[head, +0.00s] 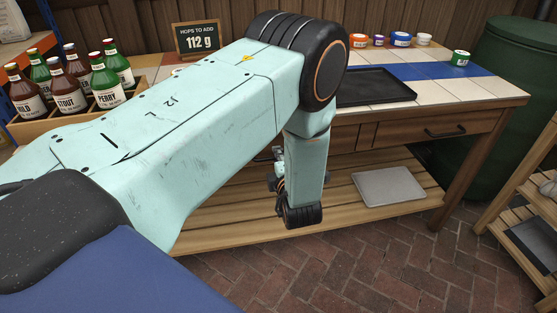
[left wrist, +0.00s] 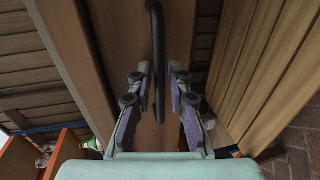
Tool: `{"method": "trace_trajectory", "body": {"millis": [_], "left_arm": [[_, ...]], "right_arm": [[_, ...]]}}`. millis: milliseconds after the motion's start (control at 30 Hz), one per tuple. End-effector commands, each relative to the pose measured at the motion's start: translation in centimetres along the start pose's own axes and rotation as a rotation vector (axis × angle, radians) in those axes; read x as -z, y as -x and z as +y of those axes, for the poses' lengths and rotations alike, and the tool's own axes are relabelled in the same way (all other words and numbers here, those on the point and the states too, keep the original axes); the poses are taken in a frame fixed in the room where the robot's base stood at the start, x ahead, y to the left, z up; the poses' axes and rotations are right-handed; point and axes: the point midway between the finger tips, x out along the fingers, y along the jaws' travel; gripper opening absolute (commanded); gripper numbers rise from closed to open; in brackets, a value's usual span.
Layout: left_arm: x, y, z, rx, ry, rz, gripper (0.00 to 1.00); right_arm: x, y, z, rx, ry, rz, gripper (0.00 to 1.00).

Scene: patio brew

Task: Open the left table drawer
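The left table drawer's wooden front (left wrist: 120,35) fills the middle of the left wrist view, with a dark bar handle (left wrist: 154,28) running down it. My left gripper (left wrist: 158,75) is open, its purple-padded fingers on either side of the handle's lower part in that view. I cannot tell whether the pads touch it. In the head view my left arm covers most of this drawer and its handle; only a bit of the gripper (head: 277,168) shows beside my wrist. How far the drawer stands out is hidden. My right gripper is not in view.
The wooden table (head: 480,107) carries a black tray (head: 374,86), small tubs and a bottle crate (head: 60,128). A second drawer with a dark handle (head: 445,132) is to the right. A grey tray (head: 388,186) lies on the lower shelf. Brick floor in front is clear.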

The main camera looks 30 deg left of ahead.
Motion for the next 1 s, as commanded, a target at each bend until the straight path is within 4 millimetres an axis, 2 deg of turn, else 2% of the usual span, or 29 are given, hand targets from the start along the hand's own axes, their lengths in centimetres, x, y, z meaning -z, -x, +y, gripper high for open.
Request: {"method": "trace_trajectory", "body": {"millis": [233,433,1000], "left_arm": [[-0.02,-0.04,0.05,0.000,0.000,0.000,0.18],[-0.01,-0.03,0.04,0.000,0.000,0.000,0.01],[-0.01,-0.02,0.04,0.000,0.000,0.000,0.00]], "right_arm": [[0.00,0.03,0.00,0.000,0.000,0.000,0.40],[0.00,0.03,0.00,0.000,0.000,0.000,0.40],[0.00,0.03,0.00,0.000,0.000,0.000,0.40]]}}
